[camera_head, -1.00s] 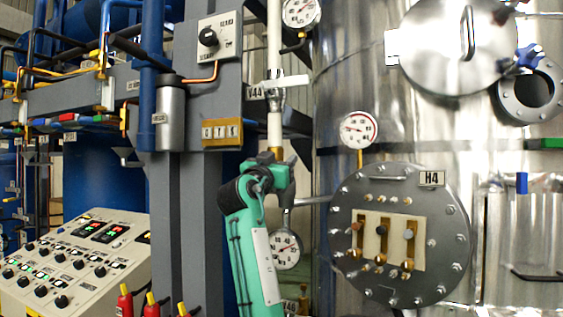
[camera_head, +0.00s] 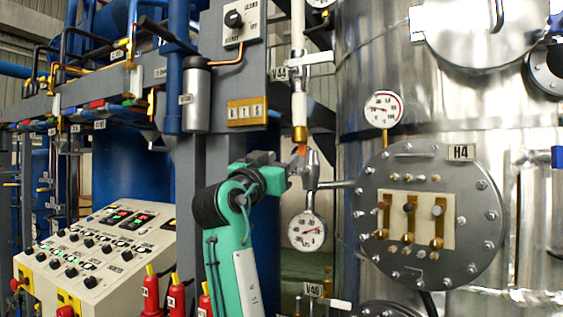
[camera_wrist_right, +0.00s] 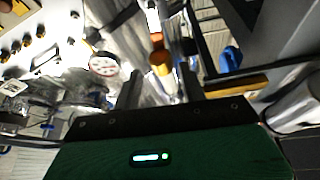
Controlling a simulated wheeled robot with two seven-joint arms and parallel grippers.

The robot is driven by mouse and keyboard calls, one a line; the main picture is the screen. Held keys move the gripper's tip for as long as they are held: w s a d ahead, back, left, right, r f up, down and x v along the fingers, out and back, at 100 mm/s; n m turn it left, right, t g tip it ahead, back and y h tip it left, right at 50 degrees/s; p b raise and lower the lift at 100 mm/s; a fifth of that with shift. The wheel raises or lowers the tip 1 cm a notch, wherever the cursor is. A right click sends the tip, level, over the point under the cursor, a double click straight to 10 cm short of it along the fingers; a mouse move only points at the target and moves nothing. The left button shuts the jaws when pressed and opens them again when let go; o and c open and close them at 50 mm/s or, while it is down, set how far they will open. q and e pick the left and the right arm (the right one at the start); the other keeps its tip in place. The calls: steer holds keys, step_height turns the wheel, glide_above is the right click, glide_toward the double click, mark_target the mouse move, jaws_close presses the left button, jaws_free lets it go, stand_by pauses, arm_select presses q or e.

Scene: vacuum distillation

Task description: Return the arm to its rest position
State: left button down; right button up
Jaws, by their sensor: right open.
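My right arm (camera_head: 232,245), green with black joints, rises from the bottom of the head view. Its gripper (camera_head: 298,160) is beside the brass lower end (camera_head: 300,134) of a white vertical pipe and the metal fitting just right of it. In the right wrist view the two dark fingers of this gripper (camera_wrist_right: 162,88) stand apart with nothing held between them. The pipe's brass end (camera_wrist_right: 160,62) shows ahead between the fingers. Whether the fingers touch the fitting I cannot tell. My left gripper is not in view.
A dial gauge (camera_head: 307,231) hangs just below the gripper. The steel vessel with the round H4 flange (camera_head: 428,262) stands to the right. A grey column (camera_head: 240,80) stands behind the arm. A control panel (camera_head: 95,245) and red-handled items (camera_head: 176,292) are at lower left.

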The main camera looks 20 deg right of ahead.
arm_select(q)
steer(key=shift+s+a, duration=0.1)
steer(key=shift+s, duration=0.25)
